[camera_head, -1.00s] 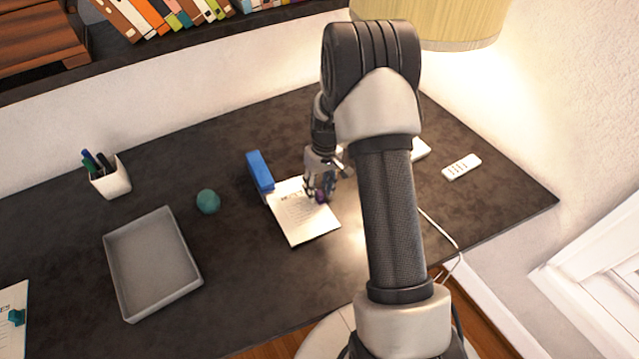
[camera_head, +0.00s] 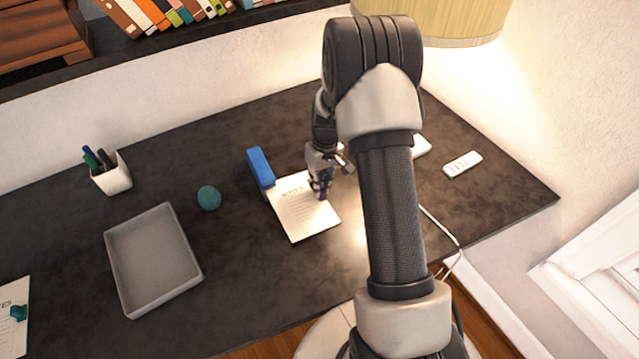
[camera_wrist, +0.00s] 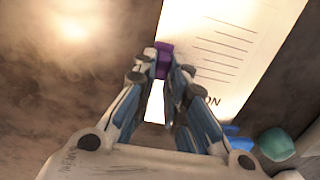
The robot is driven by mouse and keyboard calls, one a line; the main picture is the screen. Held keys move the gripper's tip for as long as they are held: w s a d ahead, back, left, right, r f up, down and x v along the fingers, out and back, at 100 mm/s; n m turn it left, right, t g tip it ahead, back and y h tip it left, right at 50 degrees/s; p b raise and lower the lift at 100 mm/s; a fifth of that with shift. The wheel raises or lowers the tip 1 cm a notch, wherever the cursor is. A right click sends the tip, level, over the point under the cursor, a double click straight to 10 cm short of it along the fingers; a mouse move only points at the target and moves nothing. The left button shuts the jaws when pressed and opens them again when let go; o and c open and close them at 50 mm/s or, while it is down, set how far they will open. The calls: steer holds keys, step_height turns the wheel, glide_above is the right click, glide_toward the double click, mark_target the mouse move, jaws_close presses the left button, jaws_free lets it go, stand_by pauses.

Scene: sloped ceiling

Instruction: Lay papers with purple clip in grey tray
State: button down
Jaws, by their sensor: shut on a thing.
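The papers (camera_head: 303,212) lie on the dark desk right of centre, in front of a blue object. They also show in the wrist view (camera_wrist: 232,50). The purple clip (camera_wrist: 163,60) sits at the papers' edge between my fingertips. My gripper (camera_head: 322,186) is shut on the purple clip, and the arm partly hides the clip in the head view. The papers appear to lie flat on or very near the desk; I cannot tell whether they are lifted. The grey tray (camera_head: 194,262) stands empty on the desk to the left.
A teal ball (camera_head: 209,198) lies between the tray and the papers. A pen cup (camera_head: 112,178) is behind the tray. Other papers with a teal clip (camera_head: 18,313) lie at far left.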

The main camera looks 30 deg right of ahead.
mark_target(330, 212)
steer(key=shift+s, duration=0.1)
steer(key=shift+s, duration=3.45)
steer(key=c, duration=1.5)
jaws_free()
steer(key=shift+c, duration=0.2)
